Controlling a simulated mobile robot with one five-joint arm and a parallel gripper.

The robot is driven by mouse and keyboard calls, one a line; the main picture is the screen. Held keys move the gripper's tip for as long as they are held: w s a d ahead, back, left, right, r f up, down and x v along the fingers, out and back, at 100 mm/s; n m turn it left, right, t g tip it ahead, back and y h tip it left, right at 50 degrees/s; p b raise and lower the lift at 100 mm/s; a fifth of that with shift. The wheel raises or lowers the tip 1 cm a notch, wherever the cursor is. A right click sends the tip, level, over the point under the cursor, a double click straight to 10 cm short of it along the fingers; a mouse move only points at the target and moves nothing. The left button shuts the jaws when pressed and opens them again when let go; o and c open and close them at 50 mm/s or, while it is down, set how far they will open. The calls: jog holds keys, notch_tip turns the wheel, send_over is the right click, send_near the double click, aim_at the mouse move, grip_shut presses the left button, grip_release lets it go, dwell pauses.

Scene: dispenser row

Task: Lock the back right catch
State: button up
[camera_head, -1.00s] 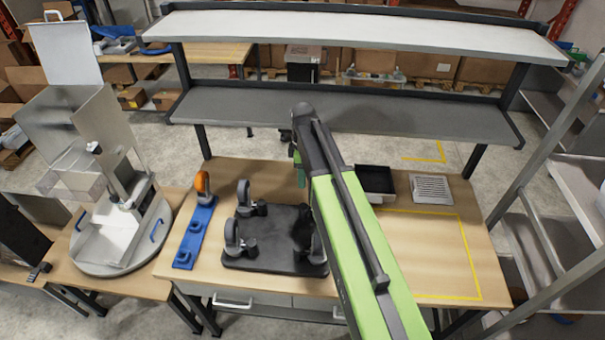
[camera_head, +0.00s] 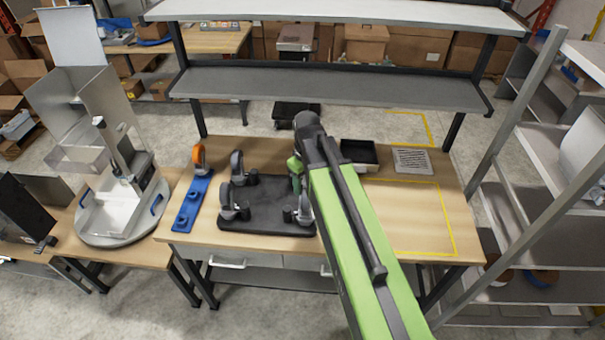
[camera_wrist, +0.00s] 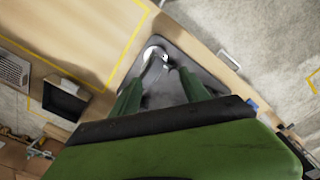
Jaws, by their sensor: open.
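A black base plate (camera_head: 262,222) lies on the workbench with upright grey casters on it. The back left caster (camera_head: 237,166), front left caster (camera_head: 228,203) and front right caster (camera_head: 304,207) show in the head view. The back right corner is hidden behind my gripper (camera_head: 295,172), so its catch cannot be made out. In the wrist view my gripper (camera_wrist: 160,72) is open, its two green fingers reaching over the plate (camera_wrist: 207,78). A caster with a pale wheel (camera_wrist: 152,53) shows just beyond the fingertips near a plate corner; contact cannot be told.
A blue strip (camera_head: 191,205) with an orange-wheeled caster (camera_head: 199,157) stands left of the plate. A black tray (camera_head: 360,153) and a light grilled tray (camera_head: 412,161) sit to the right. The yellow-taped area (camera_head: 420,215) is clear. A grey shelf (camera_head: 330,87) spans the back.

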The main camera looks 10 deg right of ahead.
jog(key=s+f+m+b, duration=0.2)
jog(key=f+b, duration=0.5)
jog(key=s+f+m+b, duration=0.2)
jog(key=f+b, duration=0.5)
jog(key=s+f+m+b, duration=0.2)
jog(key=s+f+b, duration=0.1)
jog(key=f+b, duration=0.3)
jog(key=shift+s+a+f+b, duration=0.1)
jog(key=shift+f+b, duration=0.3)
jog(key=shift+f, duration=0.3)
jog(key=shift+s+d+r, duration=0.15)
jog(key=shift+d, duration=0.1)
jog(key=shift+s+r, duration=0.2)
jog(key=shift+s, duration=0.25)
jog(key=shift+w+f, duration=0.15)
jog(key=shift+w, duration=0.1)
jog(key=shift+s, duration=0.2)
jog(key=shift+w, duration=0.1)
